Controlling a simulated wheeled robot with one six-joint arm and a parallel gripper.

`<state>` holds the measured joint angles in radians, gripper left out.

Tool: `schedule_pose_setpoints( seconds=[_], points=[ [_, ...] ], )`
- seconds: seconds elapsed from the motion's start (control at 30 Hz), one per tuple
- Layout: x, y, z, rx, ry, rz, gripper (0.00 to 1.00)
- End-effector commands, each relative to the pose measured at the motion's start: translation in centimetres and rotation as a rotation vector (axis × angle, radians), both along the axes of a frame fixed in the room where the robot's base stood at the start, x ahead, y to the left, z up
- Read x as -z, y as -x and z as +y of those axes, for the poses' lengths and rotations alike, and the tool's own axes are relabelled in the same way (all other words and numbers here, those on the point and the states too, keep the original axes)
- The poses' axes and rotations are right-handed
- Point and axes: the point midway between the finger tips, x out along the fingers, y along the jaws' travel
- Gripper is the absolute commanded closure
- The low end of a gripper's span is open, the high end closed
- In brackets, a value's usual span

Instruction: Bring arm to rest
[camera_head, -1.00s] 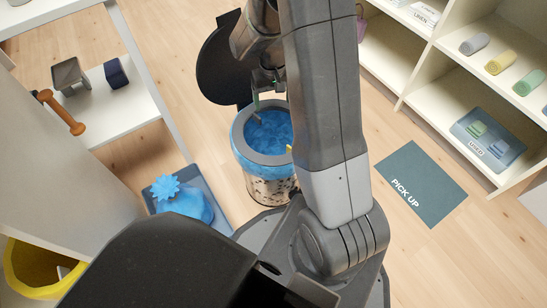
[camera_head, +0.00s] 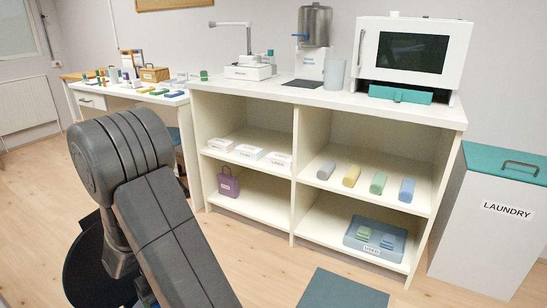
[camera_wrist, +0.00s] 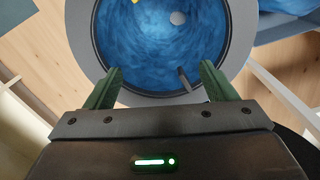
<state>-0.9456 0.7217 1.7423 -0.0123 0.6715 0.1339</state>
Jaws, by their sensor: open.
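My gripper (camera_wrist: 159,76) shows in the wrist view with its two green fingers apart and nothing between them. It points down over the open mouth of a round bin lined with a blue bag (camera_wrist: 150,50). Inside the bin are a small pale round thing (camera_wrist: 178,18) and a bit of yellow at the top edge. A short dark rod (camera_wrist: 184,79) shows near the rim. In the head view my arm fills the lower left; it hides most of the bin's dark lid, and the gripper's fingers cannot be made out there.
A white shelf unit (camera_head: 294,180) stands ahead, bearing a white oven-like cabinet (camera_head: 412,52). Coloured rolls, a purple bag (camera_head: 228,182) and a blue tray (camera_head: 373,240) lie on its shelves. A laundry box (camera_head: 490,230) stands right. A desk is at back left. Some floor is open.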

Motion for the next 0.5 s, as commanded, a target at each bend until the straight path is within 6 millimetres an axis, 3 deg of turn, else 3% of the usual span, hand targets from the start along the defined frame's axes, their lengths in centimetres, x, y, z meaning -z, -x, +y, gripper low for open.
schedule_pose_setpoints(
  seconds=[0.03,0.33,0.4,0.5],
  points=[
    [1.6,0.1,-0.1,0.000,0.003,0.001,0.22],
    [7.6,0.1,-0.1,0.000,0.004,0.002,0.22],
    [5.4,0.0,0.1,0.000,-0.001,-0.002,0.22],
    [4.3,0.0,0.0,0.000,-0.001,-0.002,0.22]
  ],
)
